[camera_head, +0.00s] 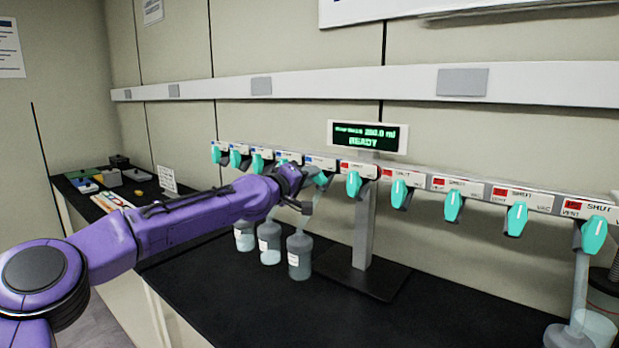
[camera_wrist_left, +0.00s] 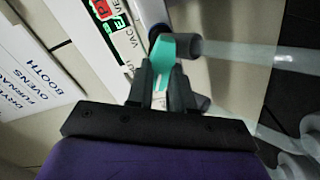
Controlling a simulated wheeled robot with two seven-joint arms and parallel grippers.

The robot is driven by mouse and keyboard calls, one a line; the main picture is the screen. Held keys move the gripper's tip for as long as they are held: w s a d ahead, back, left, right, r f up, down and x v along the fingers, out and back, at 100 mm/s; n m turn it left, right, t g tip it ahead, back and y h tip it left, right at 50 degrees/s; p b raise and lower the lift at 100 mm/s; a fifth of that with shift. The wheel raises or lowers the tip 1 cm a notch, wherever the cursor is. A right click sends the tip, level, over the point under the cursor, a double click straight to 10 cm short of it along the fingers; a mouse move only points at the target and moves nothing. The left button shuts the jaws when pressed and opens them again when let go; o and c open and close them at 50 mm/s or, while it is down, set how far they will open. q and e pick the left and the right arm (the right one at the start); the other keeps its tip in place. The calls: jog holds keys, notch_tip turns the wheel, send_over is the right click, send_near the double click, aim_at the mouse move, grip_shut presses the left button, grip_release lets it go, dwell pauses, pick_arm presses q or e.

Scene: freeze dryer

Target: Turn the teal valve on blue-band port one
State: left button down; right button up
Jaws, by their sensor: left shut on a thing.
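A rail (camera_head: 430,182) carries a row of teal valves, with blue-marked labels on the left part and red-marked labels on the right. My left gripper (camera_head: 307,183) is at a teal valve (camera_head: 321,180) near the right end of the blue-marked stretch, partly hidden by the gripper. In the left wrist view, the fingers (camera_wrist_left: 162,84) are shut on the teal valve (camera_wrist_left: 165,47), whose wider end shows past the fingertips. Which port number this is cannot be read. My right gripper is not in view.
Several flasks (camera_head: 299,258) hang below the rail, and another flask (camera_head: 583,332) is at the far right. A display (camera_head: 368,136) stands on a grey post (camera_head: 364,230) right of my gripper. The black counter (camera_head: 250,310) is bare in front. Small boxes (camera_head: 110,177) sit at the left.

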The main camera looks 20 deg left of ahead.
pick_arm(q)
jog(key=shift+f, duration=0.2)
jog(key=c, duration=1)
grip_release()
jog(key=shift+r, duration=0.1)
jog(key=shift+s+a, duration=0.15)
jog(key=shift+s, duration=0.1)
jog(key=b+v, duration=0.2)
jog(key=v, duration=0.8)
